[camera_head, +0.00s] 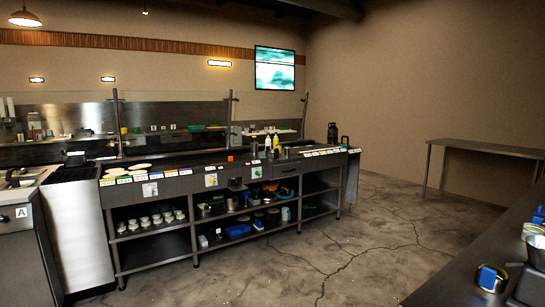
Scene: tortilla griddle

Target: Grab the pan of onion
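I cannot pick out a pan of onion for sure. A silver round container (536,251) is cut off by the right edge, on or over a dark counter (440,287); its contents are not clear. Dark parts around it are too cropped to name. Pale flat rounds, like tortillas (139,167), lie on the long service counter (176,186) at the left. Small items on that counter are too small to tell apart. My gripper is not in view.
Shelves under the service counter hold white cups (157,220) and a blue bin (237,231). A bare table (485,146) stands by the right wall. The cracked floor (345,240) between is clear.

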